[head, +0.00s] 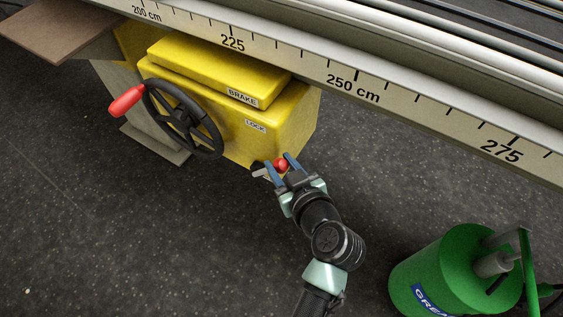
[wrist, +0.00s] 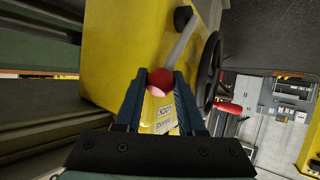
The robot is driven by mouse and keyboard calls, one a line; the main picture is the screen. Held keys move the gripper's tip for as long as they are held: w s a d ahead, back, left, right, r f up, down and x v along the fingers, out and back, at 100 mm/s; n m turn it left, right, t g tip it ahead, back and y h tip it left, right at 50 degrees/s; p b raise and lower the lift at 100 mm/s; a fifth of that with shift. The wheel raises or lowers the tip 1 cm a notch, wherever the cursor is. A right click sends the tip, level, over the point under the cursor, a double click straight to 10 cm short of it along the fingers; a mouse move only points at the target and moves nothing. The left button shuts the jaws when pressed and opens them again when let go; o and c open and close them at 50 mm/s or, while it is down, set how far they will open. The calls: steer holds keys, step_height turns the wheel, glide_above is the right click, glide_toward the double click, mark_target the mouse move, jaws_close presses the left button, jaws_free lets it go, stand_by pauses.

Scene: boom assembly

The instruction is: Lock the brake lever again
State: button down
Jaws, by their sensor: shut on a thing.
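The brake lever is a grey rod (wrist: 181,44) with a red ball knob (wrist: 156,80), mounted on a black pivot on the yellow brake box (head: 288,115). My gripper (wrist: 160,82) is shut on the red knob, one finger on each side. In the head view my gripper (head: 278,163) and the knob (head: 282,165) are at the lower right corner of the box. A LOCK label (head: 255,126) and a BRAKE label (head: 243,98) are on the box. The lever's pivot is mostly hidden in the head view.
A black handwheel (head: 183,117) with a red handle (head: 126,101) stands left of the lever on the same box. A scale rail (head: 400,98) runs above. A green grease drum (head: 440,275) stands on the floor at lower right. Open floor lies at lower left.

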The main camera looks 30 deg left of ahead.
steer(key=c, duration=0.5)
jaws_free()
steer(key=p+v, duration=0.3)
steer(key=v, duration=1)
